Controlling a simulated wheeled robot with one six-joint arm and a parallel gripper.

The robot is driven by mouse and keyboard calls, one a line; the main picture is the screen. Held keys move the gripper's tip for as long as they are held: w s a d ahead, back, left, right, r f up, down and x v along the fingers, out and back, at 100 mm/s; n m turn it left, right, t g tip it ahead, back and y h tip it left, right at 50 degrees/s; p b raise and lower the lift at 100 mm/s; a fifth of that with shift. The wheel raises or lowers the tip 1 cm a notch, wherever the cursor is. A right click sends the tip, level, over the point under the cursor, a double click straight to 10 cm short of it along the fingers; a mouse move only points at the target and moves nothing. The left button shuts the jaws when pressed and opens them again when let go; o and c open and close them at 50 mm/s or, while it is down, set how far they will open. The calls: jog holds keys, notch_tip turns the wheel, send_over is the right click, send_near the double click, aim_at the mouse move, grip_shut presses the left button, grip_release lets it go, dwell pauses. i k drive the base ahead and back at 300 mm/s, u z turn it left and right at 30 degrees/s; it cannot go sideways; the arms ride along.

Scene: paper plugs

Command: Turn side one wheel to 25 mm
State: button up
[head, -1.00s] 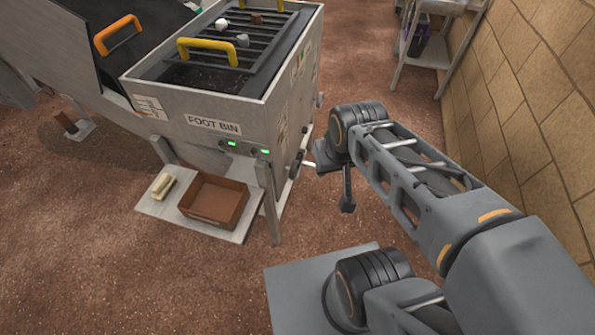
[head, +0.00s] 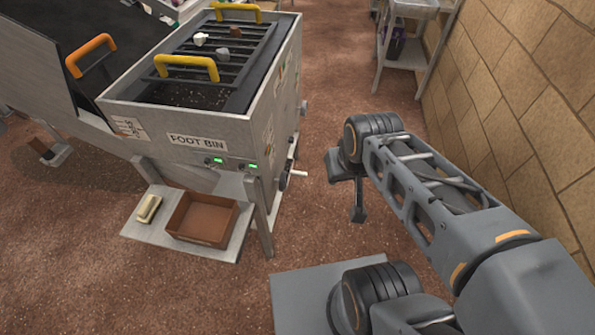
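A small dark wheel (head: 283,180) with a pale crank handle (head: 298,173) sits low on the right side of the foot bin (head: 198,141). I cannot tell whether it is the side one wheel, as no label on it is readable. Two small green displays (head: 217,160) and (head: 252,166) are on the bin's front edge; their figures are too small to read. My gripper (head: 357,214) is at the end of my arm, right of the wheel and apart from the handle. Its fingers are mostly hidden, and nothing shows held in it.
A second small knob (head: 291,139) is farther back on the bin's side. A brown tray (head: 202,219) and a pale block (head: 149,208) lie on a low shelf under the bin. A brick wall (head: 520,90) and a metal stand (head: 410,62) are at right. Bare floor lies between.

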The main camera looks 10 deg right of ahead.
aim_at(284, 177)
jog(key=z, duration=0.45)
jog(key=i, duration=0.35)
jog(key=u, duration=1.35)
